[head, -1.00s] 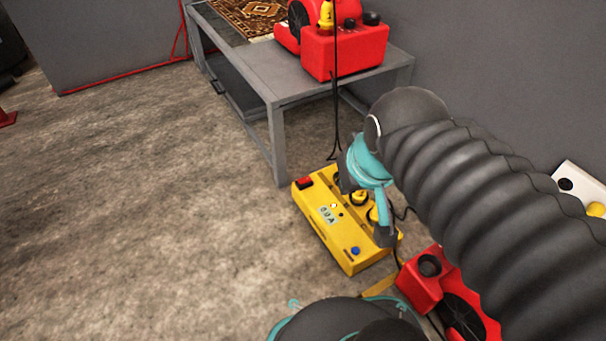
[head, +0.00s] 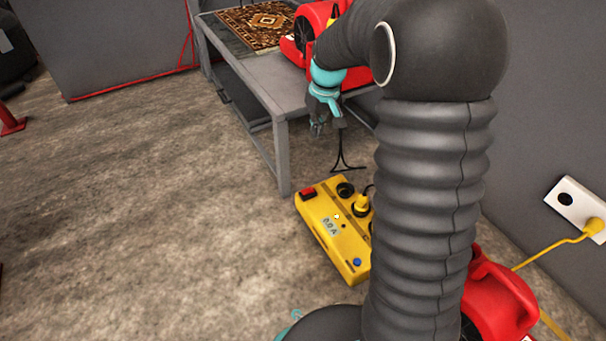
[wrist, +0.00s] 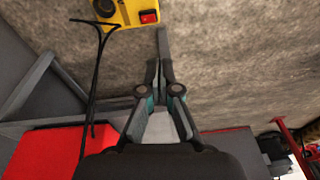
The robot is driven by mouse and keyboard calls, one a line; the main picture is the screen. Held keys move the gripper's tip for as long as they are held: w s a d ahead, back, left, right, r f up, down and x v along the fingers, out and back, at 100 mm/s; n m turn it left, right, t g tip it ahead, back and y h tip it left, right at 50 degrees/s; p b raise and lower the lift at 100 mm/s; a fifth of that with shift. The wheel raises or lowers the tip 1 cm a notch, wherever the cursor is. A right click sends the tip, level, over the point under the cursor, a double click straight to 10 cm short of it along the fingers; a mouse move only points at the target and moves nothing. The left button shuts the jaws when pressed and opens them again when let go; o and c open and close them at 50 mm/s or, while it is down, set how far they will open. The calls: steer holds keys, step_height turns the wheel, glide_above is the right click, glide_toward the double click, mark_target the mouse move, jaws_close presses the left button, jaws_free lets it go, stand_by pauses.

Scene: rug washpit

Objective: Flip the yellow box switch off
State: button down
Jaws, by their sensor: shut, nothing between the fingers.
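The yellow box (head: 325,250) lies on the floor below the table's front corner. It has a red rocker switch (head: 308,193) at its far left corner, a small display, a blue button and round sockets, one with a yellow plug (head: 362,203). In the wrist view the box (wrist: 122,22) is partly cut off at the top, with the red switch (wrist: 149,17) at its corner. I cannot tell which way the switch is tipped. My gripper (head: 316,130) is shut and empty, pointing down above and beyond the box, apart from it. My arm hides the box's right side.
A grey table (head: 262,75) with a patterned rug (head: 255,27) and a red machine (head: 300,50) stands behind. Black cables (head: 343,165) hang down near the box. Another red machine (head: 500,300) is at right, below a wall outlet (head: 580,203).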

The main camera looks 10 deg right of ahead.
steer(key=w+f+g, duration=0.1)
steer(key=w+f, duration=0.5)
steer(key=f, duration=0.3)
steer(key=n+g+p, duration=0.1)
steer(key=p, duration=0.1)
glide_above(306, 191)
steer(key=d, duration=0.2)
step_height(306, 191, down, 11)
steer(key=shift+w+y, duration=0.35)
steer(key=shift+y, duration=0.05)
steer(key=shift+f+b, duration=0.15)
steer(key=shift+b, duration=0.15)
steer(key=f, duration=0.4)
steer(key=a+f+b, duration=0.1)
steer(key=f, duration=0.4)
steer(key=a+f, duration=0.1)
steer(key=f, duration=0.3)
steer(key=shift+s+f+b, duration=0.3)
steer(key=shift+d, duration=0.15)
